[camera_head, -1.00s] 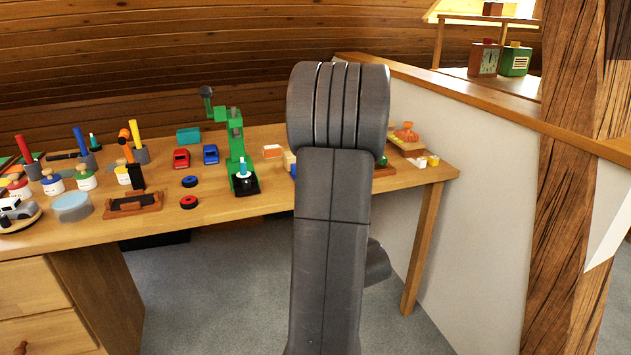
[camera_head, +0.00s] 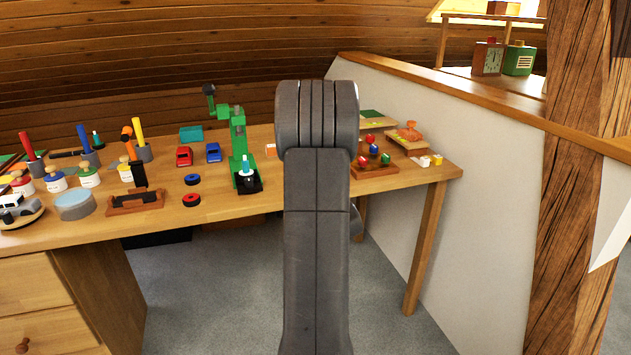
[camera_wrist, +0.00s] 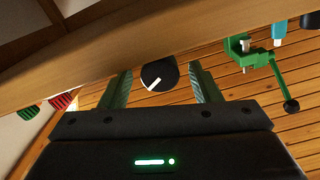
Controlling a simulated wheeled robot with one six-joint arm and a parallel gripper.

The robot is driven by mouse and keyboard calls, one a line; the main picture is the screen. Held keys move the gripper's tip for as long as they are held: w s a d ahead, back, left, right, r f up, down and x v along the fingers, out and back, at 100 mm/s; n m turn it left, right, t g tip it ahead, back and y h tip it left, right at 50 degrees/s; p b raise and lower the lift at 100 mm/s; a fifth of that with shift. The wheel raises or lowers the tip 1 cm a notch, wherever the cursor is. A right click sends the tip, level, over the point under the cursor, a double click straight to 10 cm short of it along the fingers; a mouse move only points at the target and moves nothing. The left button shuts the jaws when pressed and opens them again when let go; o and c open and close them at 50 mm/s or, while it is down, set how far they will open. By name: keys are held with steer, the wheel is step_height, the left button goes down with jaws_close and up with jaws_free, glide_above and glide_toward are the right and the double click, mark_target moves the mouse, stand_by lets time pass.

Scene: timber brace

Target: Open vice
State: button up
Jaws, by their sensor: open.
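A green vice-like fixture (camera_head: 238,140) stands upright on the workbench, left of my arm in the head view, with a dark lever and knob (camera_head: 209,90) at its upper left. The wrist view shows a green fixture (camera_wrist: 240,60) at upper right, with a rod ending in a black ball (camera_wrist: 291,106). How far its jaws are apart is unclear. My gripper (camera_wrist: 162,88) is open, its two fingers apart. A black round dial with a white mark (camera_wrist: 159,74) appears between the fingers, and they do not visibly grip it. My gripper is hidden behind my arm in the head view.
The workbench (camera_head: 100,222) holds toy cars, pots and tools left of the fixture. A tray with coloured pegs (camera_head: 374,161) sits on the right, near the low white wall (camera_head: 450,190). A teal-topped bottle (camera_head: 245,167) stands close to the fixture. Floor is clear in front.

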steer(key=c, duration=1)
steer(key=shift+f+n+b, duration=0.1)
steer(key=shift+n+b, duration=0.2)
steer(key=shift+b, duration=0.2)
steer(key=shift+b, duration=0.35)
steer(key=n+b, duration=0.3)
steer(key=b, duration=0.1)
steer(key=shift+f+n, duration=0.15)
steer(key=shift+n, duration=0.15)
steer(key=n+b, duration=0.3)
steer(key=b, duration=0.1)
steer(key=shift+n, duration=0.3)
steer(key=shift+r+n+b, duration=0.2)
steer(key=shift+n+b, duration=0.4)
steer(key=shift+n, duration=0.2)
